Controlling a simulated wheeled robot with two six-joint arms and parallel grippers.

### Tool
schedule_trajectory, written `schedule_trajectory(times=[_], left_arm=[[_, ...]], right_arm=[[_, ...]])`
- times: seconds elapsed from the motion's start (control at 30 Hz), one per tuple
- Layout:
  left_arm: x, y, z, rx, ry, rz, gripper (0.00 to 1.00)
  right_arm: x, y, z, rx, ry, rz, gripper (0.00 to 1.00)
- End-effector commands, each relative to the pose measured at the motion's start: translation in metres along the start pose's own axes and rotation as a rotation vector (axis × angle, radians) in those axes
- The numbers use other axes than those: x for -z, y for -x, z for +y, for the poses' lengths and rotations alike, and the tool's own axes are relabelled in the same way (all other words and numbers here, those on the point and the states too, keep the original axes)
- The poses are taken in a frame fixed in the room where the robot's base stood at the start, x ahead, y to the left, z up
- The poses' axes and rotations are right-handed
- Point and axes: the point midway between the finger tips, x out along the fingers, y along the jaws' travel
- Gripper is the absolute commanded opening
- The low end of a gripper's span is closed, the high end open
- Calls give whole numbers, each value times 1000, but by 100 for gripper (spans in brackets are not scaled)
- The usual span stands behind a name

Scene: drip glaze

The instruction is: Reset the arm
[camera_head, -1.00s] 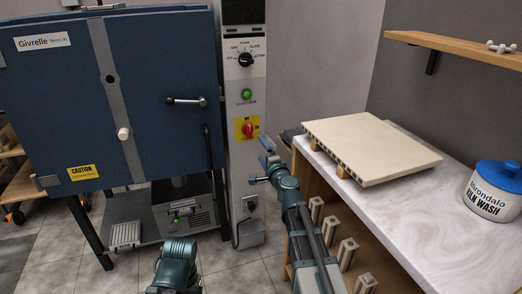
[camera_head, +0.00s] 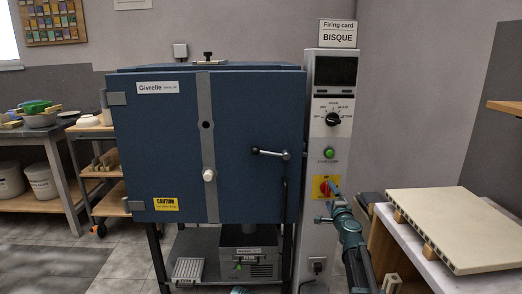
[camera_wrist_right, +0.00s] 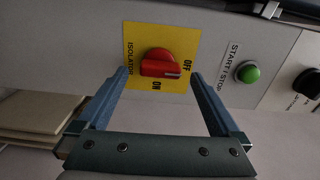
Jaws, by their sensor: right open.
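My right gripper (camera_head: 330,200) is open in front of the red isolator knob (camera_head: 325,187) on the grey control column (camera_head: 316,235). In the right wrist view, the open fingers (camera_wrist_right: 160,75) stand on either side of the red knob (camera_wrist_right: 158,62), with nothing held. Whether they touch it I cannot tell. The knob sits on a yellow plate marked ON and OFF, its pale mark at the right end on the OFF side.
The blue kiln (camera_head: 255,120) is closed, its door handle (camera_head: 270,153) left of the column. A green button (camera_head: 329,153) and a black dial (camera_head: 333,119) sit above the knob. A pale slab (camera_head: 455,225) rests on supports on the bench at right.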

Motion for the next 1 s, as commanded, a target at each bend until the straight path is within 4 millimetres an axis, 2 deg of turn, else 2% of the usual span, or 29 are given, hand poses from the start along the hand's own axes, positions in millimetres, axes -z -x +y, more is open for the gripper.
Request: schedule_trajectory(times=[0.03,0.2,0.57,0.77,1.0], left_arm=[[0,0,0,0,0,0,75],[0,0,0,0,0,0,75],[0,0,0,0,0,0,75],[0,0,0,0,0,0,75],[0,0,0,0,0,0,75]], right_arm=[[0,-12,0,0,0,0,100],[0,-24,0,0,-1,0,100],[0,-23,0,0,0,1,100],[0,-2,0,0,0,1,100],[-1,44,0,0,1,1,100]])
